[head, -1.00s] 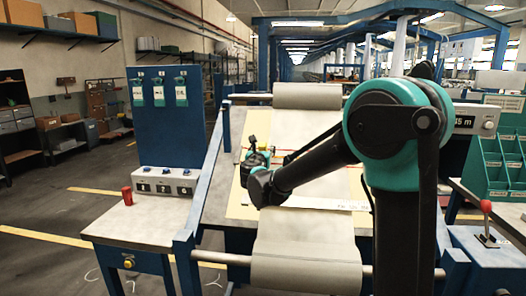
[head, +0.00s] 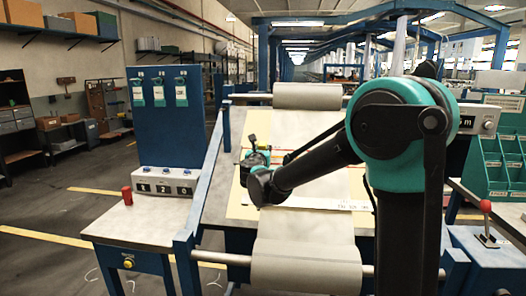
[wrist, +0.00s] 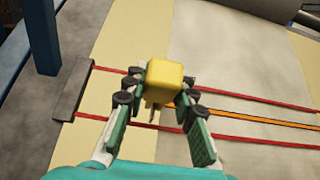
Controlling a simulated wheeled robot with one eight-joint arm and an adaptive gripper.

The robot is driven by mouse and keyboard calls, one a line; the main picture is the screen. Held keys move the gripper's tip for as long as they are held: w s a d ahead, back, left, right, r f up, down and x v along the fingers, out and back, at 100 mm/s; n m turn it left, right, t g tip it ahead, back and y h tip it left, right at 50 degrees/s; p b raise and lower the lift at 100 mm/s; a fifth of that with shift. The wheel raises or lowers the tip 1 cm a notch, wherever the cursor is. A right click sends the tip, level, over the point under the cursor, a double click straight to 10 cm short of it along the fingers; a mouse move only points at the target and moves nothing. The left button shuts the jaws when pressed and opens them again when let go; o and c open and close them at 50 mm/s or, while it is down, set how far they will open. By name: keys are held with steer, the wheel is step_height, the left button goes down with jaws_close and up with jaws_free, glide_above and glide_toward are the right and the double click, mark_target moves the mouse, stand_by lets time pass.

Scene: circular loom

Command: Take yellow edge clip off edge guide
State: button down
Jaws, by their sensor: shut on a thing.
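The yellow edge clip (wrist: 166,80) sits between the fingertips of my gripper (wrist: 160,93) in the wrist view, and the fingers are shut on it from both sides. Red lines and an orange strip (wrist: 255,117), which may be the edge guide, run across the board under and to the right of the clip. I cannot tell whether the clip touches them.
A dark grey block (wrist: 73,88) lies at the left end of the red lines. A cloth roll (head: 305,262) hangs at the loom's front. A red cylinder (head: 127,195) and a counter box (head: 165,181) stand on the left table. A red-knobbed lever (head: 486,207) is at the right.

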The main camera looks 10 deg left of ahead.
mark_target(262, 145)
steer(key=shift+s+r, duration=0.2)
steer(key=shift+r, duration=0.1)
steer(key=shift+s+r, duration=0.55)
steer(key=shift+r, duration=0.25)
steer(key=shift+s+r, duration=0.55)
steer(key=shift+r, duration=0.2)
